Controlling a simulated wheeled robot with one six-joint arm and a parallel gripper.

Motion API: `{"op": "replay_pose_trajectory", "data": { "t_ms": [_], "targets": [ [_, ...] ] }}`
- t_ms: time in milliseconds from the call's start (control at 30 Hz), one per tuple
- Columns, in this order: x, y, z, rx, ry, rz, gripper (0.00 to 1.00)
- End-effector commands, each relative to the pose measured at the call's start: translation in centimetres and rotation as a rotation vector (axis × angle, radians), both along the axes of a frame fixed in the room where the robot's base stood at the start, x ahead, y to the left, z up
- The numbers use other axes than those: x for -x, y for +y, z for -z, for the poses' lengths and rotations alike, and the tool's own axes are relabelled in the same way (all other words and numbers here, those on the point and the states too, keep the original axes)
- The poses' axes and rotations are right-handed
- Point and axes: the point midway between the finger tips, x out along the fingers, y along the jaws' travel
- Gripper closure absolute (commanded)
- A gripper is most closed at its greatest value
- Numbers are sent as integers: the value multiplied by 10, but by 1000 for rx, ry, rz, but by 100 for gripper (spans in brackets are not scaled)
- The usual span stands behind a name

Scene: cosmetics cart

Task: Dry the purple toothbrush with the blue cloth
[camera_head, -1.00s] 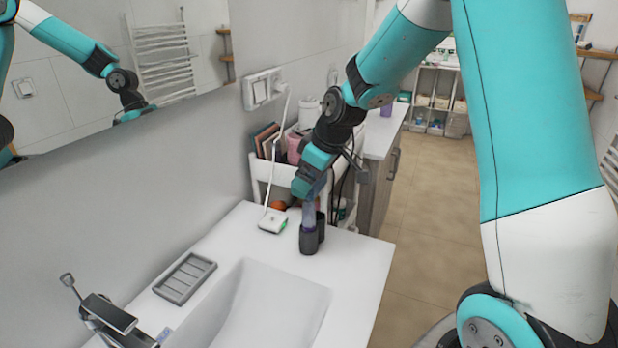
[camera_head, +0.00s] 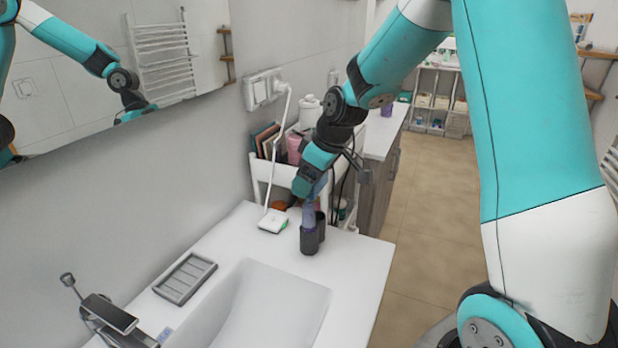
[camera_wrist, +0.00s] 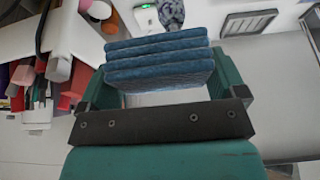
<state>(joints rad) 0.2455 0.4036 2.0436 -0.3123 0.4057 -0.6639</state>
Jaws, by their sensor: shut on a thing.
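My gripper (camera_wrist: 160,78) is shut on the folded blue cloth (camera_wrist: 158,62), whose stacked layers sit between the two green fingers in the wrist view. In the head view my gripper (camera_head: 310,188) is above a dark cup (camera_head: 310,240) at the back right of the sink counter. A bluish-purple upright thing (camera_head: 309,214), probably the purple toothbrush, stands in the cup just below my gripper. I cannot tell whether the cloth touches it. A patterned grey-blue shape (camera_wrist: 171,14) shows beyond the cloth in the wrist view; I cannot tell what it is.
A white charger base (camera_head: 273,221) with a cord stands left of the cup. A grey soap tray (camera_head: 185,279), a basin (camera_head: 270,305) and a tap (camera_head: 108,313) are nearer. A white cart (camera_head: 270,172) with bottles and boxes is behind the counter. The wall and mirror bound the left side.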

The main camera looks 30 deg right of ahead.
Motion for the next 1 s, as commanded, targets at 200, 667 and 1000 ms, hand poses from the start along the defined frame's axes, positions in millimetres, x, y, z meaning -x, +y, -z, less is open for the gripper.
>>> {"op": "replay_pose_trajectory", "data": {
  "t_ms": [200,667,1000],
  "targets": [
    [6,10,3,0,0,-1,29],
    [7,10,0,0,1,2,29],
    [-1,-1,2,-1,-1,0,29]
  ]
}}
